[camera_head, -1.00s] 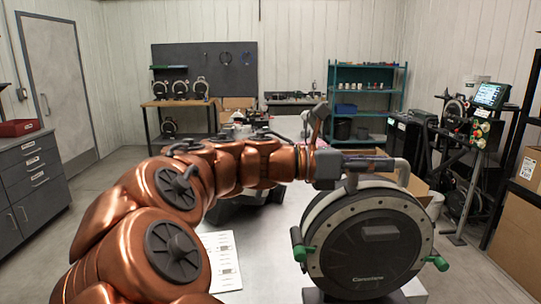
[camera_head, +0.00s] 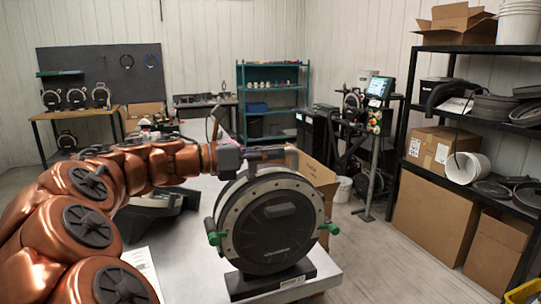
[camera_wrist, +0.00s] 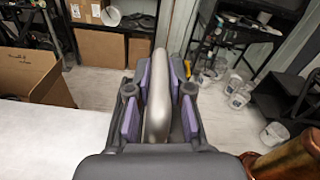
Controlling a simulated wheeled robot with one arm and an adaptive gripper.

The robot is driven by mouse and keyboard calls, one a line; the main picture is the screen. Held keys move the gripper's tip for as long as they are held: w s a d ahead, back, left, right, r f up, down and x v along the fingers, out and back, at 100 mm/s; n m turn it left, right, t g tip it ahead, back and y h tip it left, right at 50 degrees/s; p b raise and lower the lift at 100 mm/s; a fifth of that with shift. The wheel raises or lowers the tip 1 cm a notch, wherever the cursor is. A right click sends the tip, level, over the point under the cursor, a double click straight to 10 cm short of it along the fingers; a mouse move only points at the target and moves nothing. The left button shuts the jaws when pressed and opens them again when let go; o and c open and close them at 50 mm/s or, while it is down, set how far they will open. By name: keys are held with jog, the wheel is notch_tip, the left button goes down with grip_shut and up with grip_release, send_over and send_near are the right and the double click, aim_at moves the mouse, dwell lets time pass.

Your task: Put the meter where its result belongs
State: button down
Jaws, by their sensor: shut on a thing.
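The meter (camera_head: 268,225) is a round black disc housing with a pale rim and green levers at its sides. It is upright over a black stand (camera_head: 270,283) with a small label, at the near right end of the metal table (camera_head: 325,280). I cannot tell whether its weight rests on the stand. My gripper (camera_head: 265,155) is at the top of the meter. In the wrist view, its purple-padded fingers (camera_wrist: 158,75) are shut on the grey curved handle (camera_wrist: 157,105). The meter's body is hidden there.
A printed sheet (camera_head: 140,262) lies on the table left of the meter. A test machine with a screen (camera_head: 380,87) stands behind. A teal shelf (camera_head: 272,95) and a wooden bench (camera_head: 75,113) with several meters are at the back. A black rack (camera_head: 470,130) stands right, with open floor before it.

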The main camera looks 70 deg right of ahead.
jog(key=w+d+p, duration=0.1)
jog(key=w+d, duration=0.2)
jog(key=d, duration=0.4)
jog(key=shift+w+d+f, duration=0.2)
jog(key=shift+d, duration=0.05)
jog(key=shift+f, duration=0.15)
notch_tip(320, 180, down, 3)
jog(key=shift+f+p, duration=0.1)
jog(key=shift+p, duration=0.25)
jog(key=c, duration=1.1)
grip_release()
jog(key=shift+f, duration=0.2)
jog(key=shift+o, duration=0.2)
jog(key=shift+a, duration=0.1)
jog(key=b+v, duration=0.2)
jog(key=v, duration=1)
